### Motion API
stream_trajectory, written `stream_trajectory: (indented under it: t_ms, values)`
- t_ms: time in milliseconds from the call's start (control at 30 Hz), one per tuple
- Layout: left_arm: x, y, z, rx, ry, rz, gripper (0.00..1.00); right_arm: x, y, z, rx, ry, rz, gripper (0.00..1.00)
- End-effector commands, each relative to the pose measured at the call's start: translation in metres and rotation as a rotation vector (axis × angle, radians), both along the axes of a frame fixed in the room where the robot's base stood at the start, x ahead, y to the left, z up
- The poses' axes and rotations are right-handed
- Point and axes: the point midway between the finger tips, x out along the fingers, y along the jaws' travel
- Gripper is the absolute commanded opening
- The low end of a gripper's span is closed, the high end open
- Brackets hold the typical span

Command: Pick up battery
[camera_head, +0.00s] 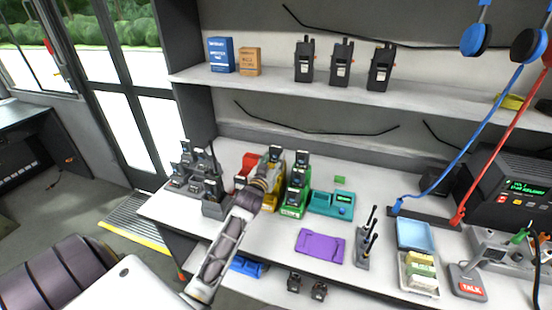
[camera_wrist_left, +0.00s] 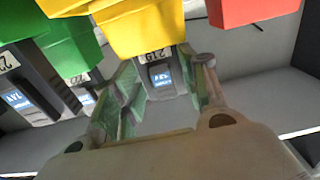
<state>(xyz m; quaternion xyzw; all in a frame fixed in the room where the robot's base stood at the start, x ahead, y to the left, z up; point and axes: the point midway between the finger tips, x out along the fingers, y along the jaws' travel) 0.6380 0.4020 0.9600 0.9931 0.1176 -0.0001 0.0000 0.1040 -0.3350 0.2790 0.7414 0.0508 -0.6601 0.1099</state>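A dark battery-like unit with a small lit screen and a "219" label (camera_wrist_left: 160,74) sits at the yellow charger (camera_wrist_left: 140,28) in the left wrist view. My left gripper (camera_wrist_left: 162,92) has its fingers spread on either side of this unit, with a gap showing, so it looks open. In the head view my left gripper (camera_head: 260,186) is at the yellow charger (camera_head: 275,156) and hides part of it. Similar dark units stand in the green charger (camera_head: 293,204) beside it. My right gripper is not in view.
A red charger (camera_head: 243,166) and black radios (camera_head: 213,188) stand to the left. A teal device (camera_head: 332,204), a purple mat (camera_head: 320,245) and a blue-lidded box (camera_head: 415,236) are to the right. The shelf (camera_head: 350,92) overhangs the desk (camera_head: 375,205).

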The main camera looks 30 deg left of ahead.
Motion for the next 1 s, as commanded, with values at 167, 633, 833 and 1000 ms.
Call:
stream_trajectory:
  t_ms: [167,633,833,1000]
  values:
    - [0.000,0.000,0.000,0.000,0.000,0.000,0.16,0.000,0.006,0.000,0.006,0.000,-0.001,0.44]
    - [0.000,0.000,0.003,0.000,-0.001,0.000,0.00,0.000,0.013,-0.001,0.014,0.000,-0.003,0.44]
    - [0.000,0.000,0.017,0.001,-0.004,-0.001,0.00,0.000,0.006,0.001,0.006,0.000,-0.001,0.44]
    - [0.000,0.000,0.040,0.001,-0.005,0.000,0.00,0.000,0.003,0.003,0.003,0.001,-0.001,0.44]
